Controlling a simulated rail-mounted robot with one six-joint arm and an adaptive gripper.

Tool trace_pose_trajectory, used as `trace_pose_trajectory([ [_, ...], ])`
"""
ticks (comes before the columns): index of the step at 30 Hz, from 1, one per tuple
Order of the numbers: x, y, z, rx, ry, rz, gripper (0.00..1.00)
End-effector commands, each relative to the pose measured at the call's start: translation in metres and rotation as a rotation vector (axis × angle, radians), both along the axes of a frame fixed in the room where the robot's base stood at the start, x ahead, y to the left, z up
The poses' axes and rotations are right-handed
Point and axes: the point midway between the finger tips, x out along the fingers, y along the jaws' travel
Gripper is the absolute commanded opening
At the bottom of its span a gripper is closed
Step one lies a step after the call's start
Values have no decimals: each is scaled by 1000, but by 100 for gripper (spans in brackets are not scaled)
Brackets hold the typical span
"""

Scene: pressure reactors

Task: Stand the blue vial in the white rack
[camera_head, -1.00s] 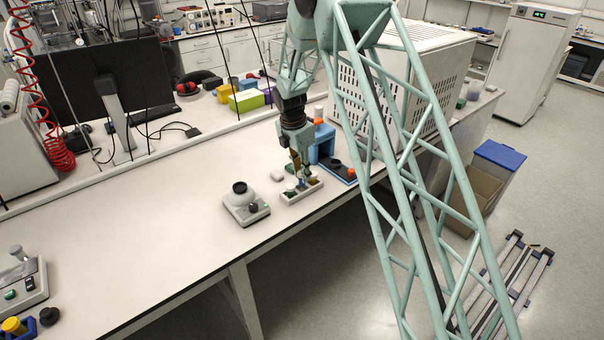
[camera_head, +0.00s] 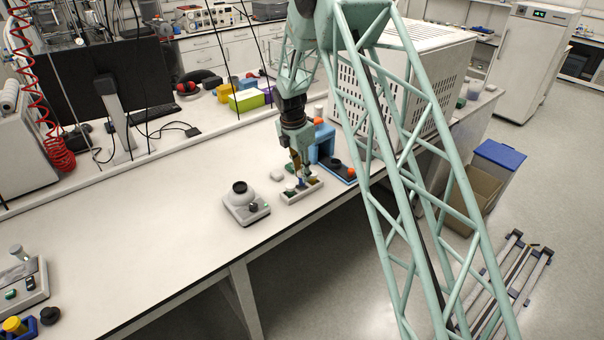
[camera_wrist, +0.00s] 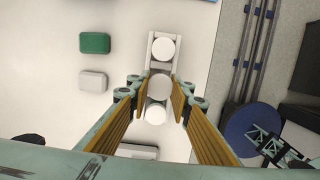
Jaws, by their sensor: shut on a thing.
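The white rack (camera_head: 304,193) stands near the front edge of the bench in the head view, with small vials in it. My gripper (camera_head: 299,174) points down over the rack. In the wrist view my gripper (camera_wrist: 159,98) has its yellow-brown fingers on either side of a pale round cap (camera_wrist: 159,86), which I take to be the top of the held blue vial. The vial's blue body is hidden beneath it. The rack (camera_wrist: 164,35) lies below, with a white cap (camera_wrist: 163,49) above and another (camera_wrist: 155,112) below the held one in the picture. Whether the vial's base is seated cannot be told.
A white balance-like device (camera_head: 245,205) with a black top stands left of the rack. A blue stand (camera_head: 322,145) is close behind on the right. A green box (camera_wrist: 95,42) and a white box (camera_wrist: 93,80) lie beside the rack.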

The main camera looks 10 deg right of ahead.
Motion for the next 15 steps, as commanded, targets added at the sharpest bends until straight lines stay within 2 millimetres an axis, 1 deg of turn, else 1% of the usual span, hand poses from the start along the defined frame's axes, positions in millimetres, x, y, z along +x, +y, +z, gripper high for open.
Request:
trace_pose_trajectory([
  [15,0,0,-11,0,1,0,9],
])
